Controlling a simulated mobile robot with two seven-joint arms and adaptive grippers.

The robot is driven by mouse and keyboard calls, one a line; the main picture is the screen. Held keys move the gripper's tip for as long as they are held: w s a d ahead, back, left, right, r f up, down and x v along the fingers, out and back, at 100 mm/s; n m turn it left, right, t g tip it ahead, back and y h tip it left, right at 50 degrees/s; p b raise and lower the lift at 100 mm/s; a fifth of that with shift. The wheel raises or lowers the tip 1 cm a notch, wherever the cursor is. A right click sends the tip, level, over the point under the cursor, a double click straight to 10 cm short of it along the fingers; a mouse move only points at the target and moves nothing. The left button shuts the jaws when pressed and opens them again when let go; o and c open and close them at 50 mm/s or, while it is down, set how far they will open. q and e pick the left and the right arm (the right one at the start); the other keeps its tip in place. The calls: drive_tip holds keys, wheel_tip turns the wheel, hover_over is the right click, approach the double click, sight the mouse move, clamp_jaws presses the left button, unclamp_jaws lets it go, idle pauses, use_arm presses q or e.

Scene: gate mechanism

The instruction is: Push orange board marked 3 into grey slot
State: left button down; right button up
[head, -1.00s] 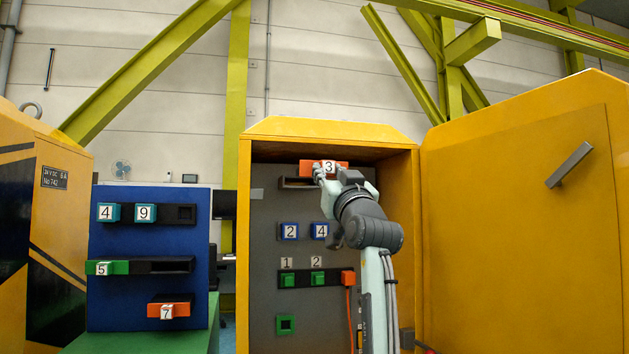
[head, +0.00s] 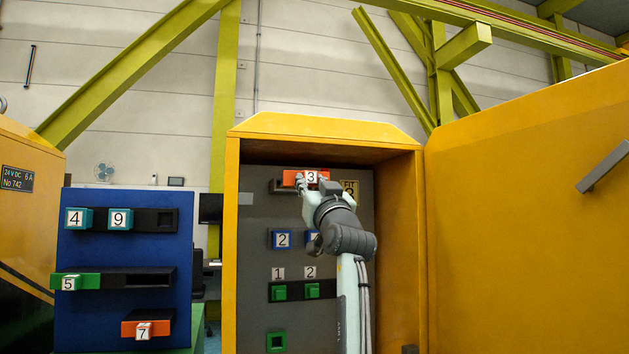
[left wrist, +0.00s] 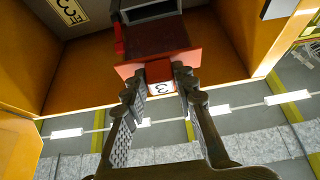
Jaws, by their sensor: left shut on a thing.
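The grey slot (head: 276,187) is on the cabinet's grey panel, partly hidden by the board. Its dark mouth shows in the left wrist view (left wrist: 150,12), beyond the board's shaded body. I cannot tell whether they touch. My right gripper is out of view.
A yellow sign (head: 349,187) is on the panel right of the board. Blue block 2 (head: 282,239) and green blocks (head: 279,292) sit below. The cabinet's right wall (head: 401,250) and open door (head: 520,220) flank my arm. A blue panel (head: 125,240) stands left.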

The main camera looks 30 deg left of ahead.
use_arm(q)
drive_tip(key=shift+w+a+r, duration=0.1)
drive_tip(key=shift+w+a, duration=0.6)
drive_tip(key=shift+a, duration=0.15)
drive_tip(key=shift+w+a, duration=0.2)
drive_tip(key=shift+w, duration=0.1)
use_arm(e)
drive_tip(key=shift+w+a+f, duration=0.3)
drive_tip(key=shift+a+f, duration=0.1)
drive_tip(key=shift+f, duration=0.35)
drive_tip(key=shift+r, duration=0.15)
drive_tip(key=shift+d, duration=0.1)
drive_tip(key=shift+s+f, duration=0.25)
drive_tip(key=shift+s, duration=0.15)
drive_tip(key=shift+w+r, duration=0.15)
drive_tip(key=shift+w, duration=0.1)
